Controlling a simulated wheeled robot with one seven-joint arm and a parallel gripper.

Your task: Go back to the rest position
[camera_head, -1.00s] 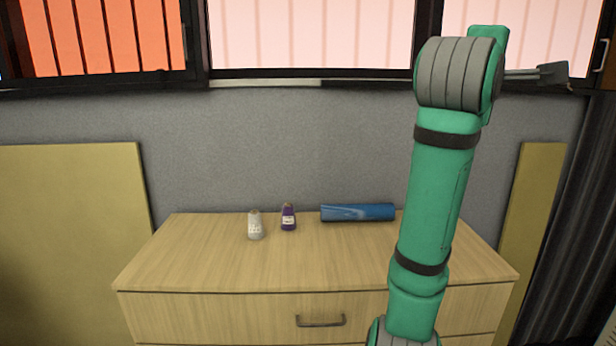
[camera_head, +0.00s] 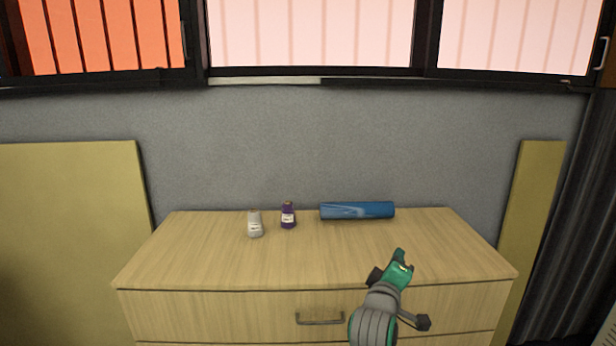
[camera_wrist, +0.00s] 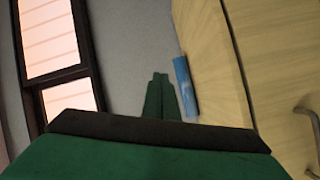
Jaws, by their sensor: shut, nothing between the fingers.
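My gripper (camera_head: 399,254) is in the lower right of the head view, in front of the wooden chest of drawers (camera_head: 220,265). It also shows in the wrist view, where its two green fingers (camera_wrist: 160,77) lie together with nothing between them. The fingers point toward the grey wall, beside the blue cylinder in that picture. My arm is folded low, and its lower part runs out of the bottom of the head view.
A white bottle (camera_head: 255,226), a purple bottle (camera_head: 288,216) and a blue cylinder (camera_head: 357,211) stand or lie toward the back of the chest top. The blue cylinder also shows in the wrist view (camera_wrist: 184,85). The front top is clear. A drawer handle (camera_head: 320,321) sticks out in front.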

